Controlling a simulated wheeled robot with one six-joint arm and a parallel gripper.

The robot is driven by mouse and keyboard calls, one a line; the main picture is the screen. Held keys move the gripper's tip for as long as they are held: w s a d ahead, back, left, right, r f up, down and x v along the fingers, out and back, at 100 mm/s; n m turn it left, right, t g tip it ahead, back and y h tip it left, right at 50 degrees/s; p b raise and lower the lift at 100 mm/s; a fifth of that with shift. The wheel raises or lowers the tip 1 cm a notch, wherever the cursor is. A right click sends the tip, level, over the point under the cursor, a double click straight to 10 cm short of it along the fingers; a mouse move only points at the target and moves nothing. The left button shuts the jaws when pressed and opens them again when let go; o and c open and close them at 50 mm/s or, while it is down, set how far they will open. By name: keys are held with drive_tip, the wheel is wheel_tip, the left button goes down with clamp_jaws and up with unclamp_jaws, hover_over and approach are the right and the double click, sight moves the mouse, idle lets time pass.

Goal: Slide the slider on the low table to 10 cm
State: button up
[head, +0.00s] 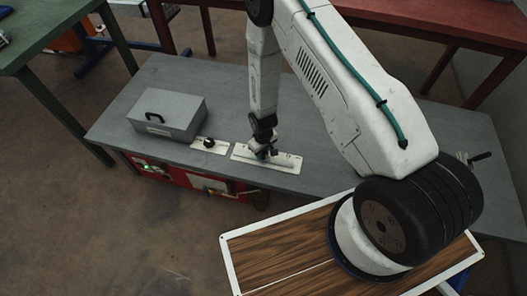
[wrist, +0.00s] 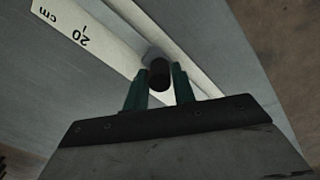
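The slider's pale base plate (head: 288,160) lies on the low grey table (head: 335,165), near its front edge. In the wrist view its white scale strip (wrist: 92,40) shows a "20" and "cm" mark at the upper left. The slider's dark round knob (wrist: 159,75) stands between my gripper's two teal fingers (wrist: 159,88). The fingers sit close on both sides of the knob; contact is not clear.
A grey box with a black handle (head: 167,114) and a small plate with a black knob (head: 209,143) stand left of the slider. A red unit (head: 165,180) is under the table. A lever (head: 478,158) is at the right. A wood-topped surface (head: 285,255) lies in front.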

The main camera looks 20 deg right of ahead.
drive_tip(key=shift+o, duration=1.1)
drive_tip(key=shift+r, duration=3.95)
drive_tip(key=s+d+r+m, duration=0.1)
drive_tip(key=s+d+r, duration=0.1)
drive_tip(key=s+r, duration=0.7)
drive_tip(key=s+d+r+m+t, duration=0.1)
drive_tip(key=s+r, duration=0.8)
drive_tip(key=r, duration=1.6)
drive_tip(key=s+d+r+m, duration=0.2)
drive_tip(key=s+r, duration=0.8)
drive_tip(key=r, duration=0.7)
drive_tip(key=shift+d, duration=0.9)
drive_tip(key=shift+s, duration=0.1)
